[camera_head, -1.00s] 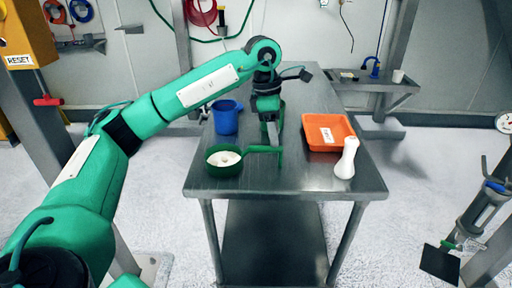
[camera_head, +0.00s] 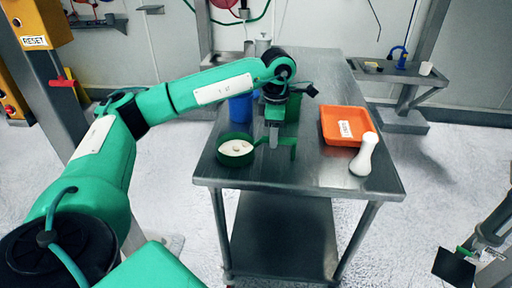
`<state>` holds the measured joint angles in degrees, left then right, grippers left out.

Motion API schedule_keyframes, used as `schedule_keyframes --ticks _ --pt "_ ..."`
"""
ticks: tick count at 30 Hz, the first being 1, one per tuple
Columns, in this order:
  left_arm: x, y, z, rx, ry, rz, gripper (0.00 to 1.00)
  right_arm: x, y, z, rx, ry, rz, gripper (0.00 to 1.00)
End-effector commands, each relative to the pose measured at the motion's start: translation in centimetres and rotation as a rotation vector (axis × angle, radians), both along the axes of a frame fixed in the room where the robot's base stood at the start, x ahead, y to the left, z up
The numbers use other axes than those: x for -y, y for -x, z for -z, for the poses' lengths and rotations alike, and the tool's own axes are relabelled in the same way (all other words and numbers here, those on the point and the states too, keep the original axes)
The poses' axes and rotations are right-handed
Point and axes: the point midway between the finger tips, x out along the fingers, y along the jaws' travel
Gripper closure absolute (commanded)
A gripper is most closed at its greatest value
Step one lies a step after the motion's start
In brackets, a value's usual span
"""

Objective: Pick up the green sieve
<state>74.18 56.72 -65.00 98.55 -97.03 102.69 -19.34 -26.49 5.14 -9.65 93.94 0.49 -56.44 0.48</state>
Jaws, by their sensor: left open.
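The green sieve (camera_head: 221,158) stands on the metal table near its front left edge. It is a round green bowl with a pale content, and its green handle (camera_head: 293,151) extends to the right. My left gripper (camera_head: 273,136) points down at the handle, just right of the bowl. Its fingers are open, with the tips at or very close to the handle. I cannot tell whether they touch it or stand around it. My left arm comes in over the table from the left.
A blue cup (camera_head: 240,108) stands behind the sieve, partly behind my arm. An orange tray (camera_head: 334,136) and a white bottle-like object (camera_head: 364,157) are on the right of the metal table (camera_head: 318,176). The table's front middle is clear.

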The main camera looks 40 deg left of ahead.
Motion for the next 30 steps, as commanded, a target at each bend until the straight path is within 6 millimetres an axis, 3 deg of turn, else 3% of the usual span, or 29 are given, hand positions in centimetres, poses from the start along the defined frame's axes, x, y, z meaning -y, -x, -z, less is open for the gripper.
schedule_keyframes --ticks 6,15,22,30 --pt "-0.2 0.1 3.0 -0.002 0.000 0.000 0.57 0.3 0.8 1.4 -0.013 0.006 -0.001 0.64" --pt "-0.2 0.1 3.5 -0.001 0.000 -0.001 0.57 0.3 0.9 1.6 -0.013 0.006 -0.002 0.64" --pt "-0.1 0.1 3.5 -0.001 0.001 -0.001 1.00 0.3 0.6 1.4 -0.005 0.005 -0.003 0.64" --pt "-0.1 0.1 3.4 0.000 0.000 -0.001 1.00 0.2 0.4 1.1 0.000 0.003 -0.004 0.64"
